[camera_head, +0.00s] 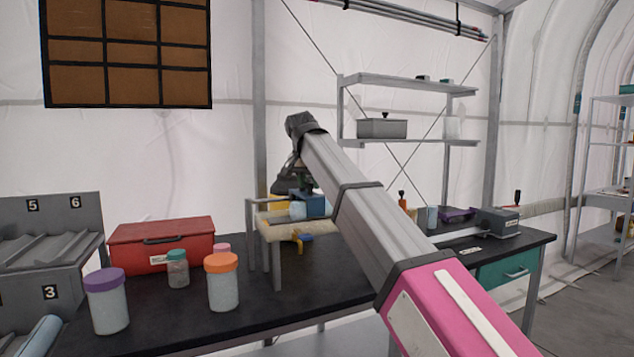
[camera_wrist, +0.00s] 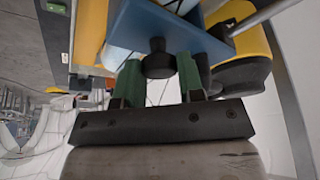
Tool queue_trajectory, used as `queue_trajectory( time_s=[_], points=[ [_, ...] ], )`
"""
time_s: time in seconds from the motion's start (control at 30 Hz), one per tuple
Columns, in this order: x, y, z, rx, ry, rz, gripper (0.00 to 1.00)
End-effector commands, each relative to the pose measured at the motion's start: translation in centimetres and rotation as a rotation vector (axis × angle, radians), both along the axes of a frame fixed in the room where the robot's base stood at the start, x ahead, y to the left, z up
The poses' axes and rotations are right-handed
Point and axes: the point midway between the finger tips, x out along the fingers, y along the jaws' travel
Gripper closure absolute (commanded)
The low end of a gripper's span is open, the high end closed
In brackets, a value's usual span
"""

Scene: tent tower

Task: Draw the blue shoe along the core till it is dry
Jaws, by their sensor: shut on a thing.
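The blue shoe (camera_head: 315,204) is a blue block on a pale stand (camera_head: 277,232) on the black bench. My gripper (camera_head: 298,188) is above it, partly hidden by my arm. In the wrist view the green fingers of my gripper (camera_wrist: 160,80) stand either side of a black knob (camera_wrist: 157,58) on the blue shoe (camera_wrist: 178,28), and are shut on it. A pale rounded piece (camera_head: 297,210) beside the shoe may be part of the core. The rest of the core is hidden, and I cannot tell whether the shoe touches it.
A red box (camera_head: 160,246), a purple-lidded jar (camera_head: 106,302) and an orange-lidded jar (camera_head: 222,283) stand left of the stand. A grey numbered rack (camera_head: 50,250) is at far left. A grey device (camera_head: 500,221) is at the bench's right end. Shelves (camera_head: 405,142) hang behind.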

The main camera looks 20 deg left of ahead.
Motion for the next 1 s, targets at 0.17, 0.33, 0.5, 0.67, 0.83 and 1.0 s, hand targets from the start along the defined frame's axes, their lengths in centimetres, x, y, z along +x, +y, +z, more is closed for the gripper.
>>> queue_trajectory(
  time_s=[0.17,0.33,0.5,0.67,0.83,1.0],
  points=[
    [0.1,-0.1,0.0,-0.001,0.0,-0.001,0.58],
    [0.1,-0.1,0.0,-0.001,0.0,-0.001,0.4],
    [0.1,-0.1,0.1,-0.001,0.0,-0.001,0.4],
    [-0.4,-0.1,1.2,0.0,-0.001,0.0,0.4],
    [-1.4,-0.1,4.0,0.001,-0.002,-0.001,0.4],
    [-2.7,-0.2,6.9,0.0,-0.001,0.0,0.4]
  ],
)
